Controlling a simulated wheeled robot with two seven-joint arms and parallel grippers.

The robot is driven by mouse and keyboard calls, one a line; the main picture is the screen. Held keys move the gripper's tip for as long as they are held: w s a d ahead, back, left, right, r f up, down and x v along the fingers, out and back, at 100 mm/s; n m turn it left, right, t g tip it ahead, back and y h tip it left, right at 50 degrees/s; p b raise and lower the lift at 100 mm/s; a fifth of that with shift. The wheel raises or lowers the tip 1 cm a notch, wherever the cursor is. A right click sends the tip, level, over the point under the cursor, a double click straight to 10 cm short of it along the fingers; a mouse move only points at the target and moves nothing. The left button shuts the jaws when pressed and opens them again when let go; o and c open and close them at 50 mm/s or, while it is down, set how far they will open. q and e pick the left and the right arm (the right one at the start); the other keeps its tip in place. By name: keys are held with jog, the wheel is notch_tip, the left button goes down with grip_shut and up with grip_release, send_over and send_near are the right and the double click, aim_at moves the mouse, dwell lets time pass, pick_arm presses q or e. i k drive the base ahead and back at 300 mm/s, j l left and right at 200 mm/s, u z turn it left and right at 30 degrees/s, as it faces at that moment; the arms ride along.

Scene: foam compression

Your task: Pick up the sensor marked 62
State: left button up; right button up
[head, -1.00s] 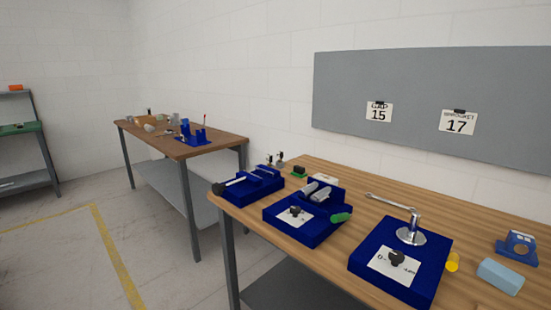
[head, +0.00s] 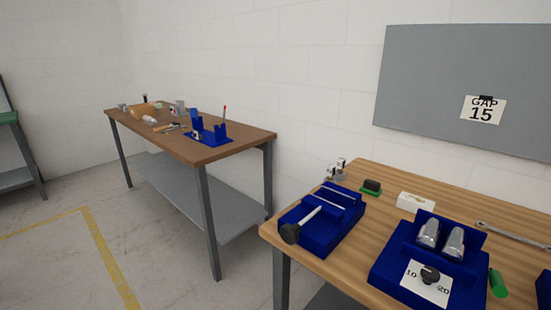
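I cannot make out a sensor marked 62 in the head view; no such number is legible on any object. Small metal parts (head: 338,167) stand at the back left corner of the near table, too small to identify. A small green and black part (head: 371,187) lies beside them. A blue fixture (head: 398,262) on the near table holds two metal cylinders (head: 440,238) and has a black knob over a card marked 10 and 20. Neither of my grippers is in view.
The near wooden table (head: 345,264) also carries a blue vise (head: 322,222), a white block (head: 415,203) and a wrench (head: 512,235). A farther table (head: 235,149) holds a blue stand (head: 208,133) and small items. Open floor (head: 175,255) lies to the left.

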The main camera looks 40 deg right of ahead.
aim_at(341, 162)
jog(key=i+j+z, duration=0.15)
jog(key=i, duration=0.5)
jog(key=i+j+z, duration=0.15)
jog(key=i, duration=0.5)
jog(key=i+z, duration=0.2)
jog(key=z, duration=0.2)
jog(key=i+z, duration=0.2)
jog(key=z, duration=0.25)
jog(key=i+j+z, duration=0.1)
jog(key=z, duration=0.3)
jog(key=i+j+z, duration=0.2)
jog(key=z, duration=0.2)
jog(key=i, duration=0.05)
